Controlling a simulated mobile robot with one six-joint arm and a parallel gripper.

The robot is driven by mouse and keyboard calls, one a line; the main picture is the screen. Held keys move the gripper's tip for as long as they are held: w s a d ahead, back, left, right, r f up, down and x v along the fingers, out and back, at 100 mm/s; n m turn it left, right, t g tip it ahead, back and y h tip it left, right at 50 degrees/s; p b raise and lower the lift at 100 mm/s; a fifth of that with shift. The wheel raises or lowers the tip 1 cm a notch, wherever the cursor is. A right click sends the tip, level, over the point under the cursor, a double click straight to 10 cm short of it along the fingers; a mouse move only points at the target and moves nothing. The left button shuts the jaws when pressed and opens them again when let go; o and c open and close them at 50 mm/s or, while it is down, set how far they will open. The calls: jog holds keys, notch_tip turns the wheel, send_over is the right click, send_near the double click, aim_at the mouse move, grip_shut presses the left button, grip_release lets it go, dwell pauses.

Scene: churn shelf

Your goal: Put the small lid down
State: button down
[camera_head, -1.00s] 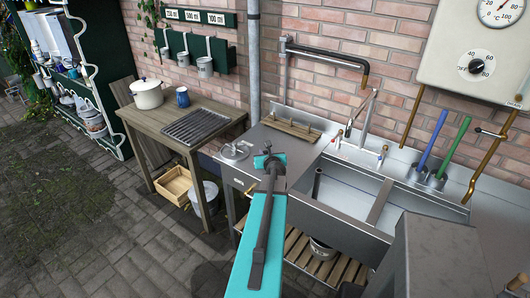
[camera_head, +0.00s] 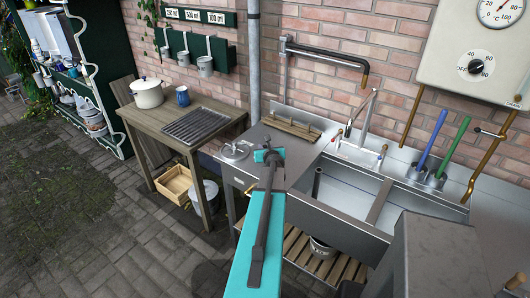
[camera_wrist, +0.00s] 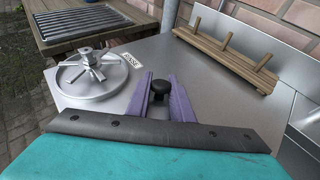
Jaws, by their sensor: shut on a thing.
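My gripper (camera_wrist: 159,83) has purple fingers, shut on the black knob of the small lid (camera_wrist: 160,87), over the grey metal counter (camera_wrist: 215,95) in the wrist view. The lid's disc under the knob is hard to make out, and I cannot tell whether it touches the counter. In the head view my gripper (camera_head: 268,157) is over the counter's left part, and the lid is mostly hidden by the wrist.
A round metal piece with spokes (camera_wrist: 90,78) lies on the counter left of my gripper, with a small label plate (camera_wrist: 132,60) nearby. A wooden pegged rack (camera_wrist: 228,50) stands at the back. The sink (camera_head: 350,190) is to the right.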

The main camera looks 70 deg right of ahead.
jog(key=shift+w+d, duration=0.2)
jog(key=shift+d, duration=0.3)
jog(key=shift+d+f, duration=0.1)
jog(key=shift+f, duration=0.25)
notch_tip(320, 180, down, 2)
jog(key=b, duration=0.3)
jog(key=shift+f, duration=0.25)
jog(key=c, duration=1.6)
grip_release()
jog(key=shift+o, duration=0.2)
jog(key=shift+f, duration=0.15)
